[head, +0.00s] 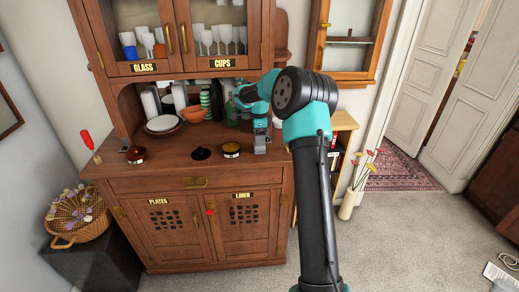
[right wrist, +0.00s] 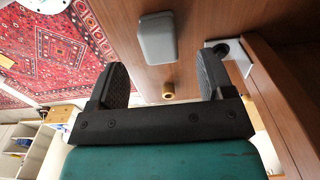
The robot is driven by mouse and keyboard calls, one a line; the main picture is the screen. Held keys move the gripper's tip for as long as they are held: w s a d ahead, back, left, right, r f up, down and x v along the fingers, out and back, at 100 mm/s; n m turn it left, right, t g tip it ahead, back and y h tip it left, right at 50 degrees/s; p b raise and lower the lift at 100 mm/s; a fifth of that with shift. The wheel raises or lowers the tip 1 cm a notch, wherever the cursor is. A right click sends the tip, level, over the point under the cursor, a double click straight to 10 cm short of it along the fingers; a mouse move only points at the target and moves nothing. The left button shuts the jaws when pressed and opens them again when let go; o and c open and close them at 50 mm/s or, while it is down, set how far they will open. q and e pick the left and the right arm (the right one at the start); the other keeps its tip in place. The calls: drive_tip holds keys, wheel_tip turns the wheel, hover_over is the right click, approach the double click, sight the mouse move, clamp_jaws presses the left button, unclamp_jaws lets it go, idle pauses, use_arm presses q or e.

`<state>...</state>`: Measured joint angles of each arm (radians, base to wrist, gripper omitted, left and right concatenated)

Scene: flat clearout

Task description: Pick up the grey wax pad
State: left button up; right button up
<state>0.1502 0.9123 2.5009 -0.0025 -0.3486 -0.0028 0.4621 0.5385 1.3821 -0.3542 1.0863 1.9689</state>
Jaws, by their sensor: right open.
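The grey wax pad (right wrist: 157,38) is a rounded grey block on the brown wooden surface in the right wrist view. It lies beyond my right gripper (right wrist: 163,80), roughly in line with the gap between the fingers and apart from them. The right gripper is open and empty. In the head view the right gripper (head: 260,147) is at the right part of the cabinet's counter, beside a brass-coloured tin. I cannot make out the pad in the head view, where my arm covers part of the counter. My left gripper is not in view.
The wooden cabinet (head: 190,184) has glass doors above and plates and cups in its middle niche. A brass-coloured tin (head: 231,149), a black dish (head: 201,153) and a brown pot (head: 136,155) stand on the counter. A small tan ring (right wrist: 168,91) shows between my fingers.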

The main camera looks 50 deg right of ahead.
sight(259, 148)
drive_tip(key=shift+s+f, duration=0.1)
drive_tip(key=shift+f, duration=2.5)
drive_tip(key=c, duration=1)
drive_tip(key=shift+r, duration=0.15)
